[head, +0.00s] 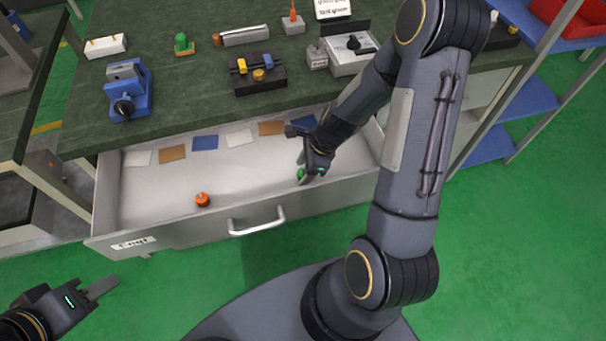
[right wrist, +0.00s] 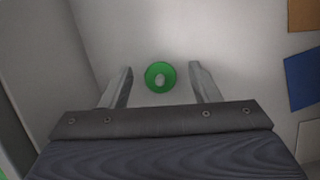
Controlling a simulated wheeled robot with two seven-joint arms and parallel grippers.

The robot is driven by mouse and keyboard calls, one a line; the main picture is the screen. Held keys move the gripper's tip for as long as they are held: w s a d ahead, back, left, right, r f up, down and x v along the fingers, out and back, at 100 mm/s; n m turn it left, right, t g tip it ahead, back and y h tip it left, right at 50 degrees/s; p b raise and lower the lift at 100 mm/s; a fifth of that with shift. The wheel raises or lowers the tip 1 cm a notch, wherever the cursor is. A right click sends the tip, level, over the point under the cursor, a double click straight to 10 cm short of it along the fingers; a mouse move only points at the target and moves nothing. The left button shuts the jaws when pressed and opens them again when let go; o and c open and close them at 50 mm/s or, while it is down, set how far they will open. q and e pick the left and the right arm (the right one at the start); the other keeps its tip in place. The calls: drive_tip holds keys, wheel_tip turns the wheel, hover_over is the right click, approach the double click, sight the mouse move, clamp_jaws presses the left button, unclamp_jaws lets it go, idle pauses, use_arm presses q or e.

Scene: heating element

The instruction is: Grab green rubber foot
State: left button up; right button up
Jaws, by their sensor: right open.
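The green rubber foot (right wrist: 153,83) is a small round green piece with a pale centre. It lies on the drawer floor between the two fingers of my right gripper (right wrist: 160,86) in the right wrist view, with gaps on both sides. In the head view the right gripper (head: 310,172) reaches down into the open drawer, and a bit of green shows by its fingers. The right gripper is open. My left gripper (head: 103,288) is at the lower left, outside the drawer, and holds nothing that I can see; its finger gap is not clear.
The drawer (head: 165,235) is pulled out below the green workbench (head: 190,80). An orange round piece (head: 202,199) lies in it, with several coloured cards along the back. A blue vise (head: 128,92) and other tools stand on the bench. The drawer's middle is clear.

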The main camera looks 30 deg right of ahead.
drive_tip(key=shift+a+f, duration=0.15)
drive_tip(key=shift+f, duration=0.1)
drive_tip(key=c, duration=1)
drive_tip(key=shift+c, duration=0.2)
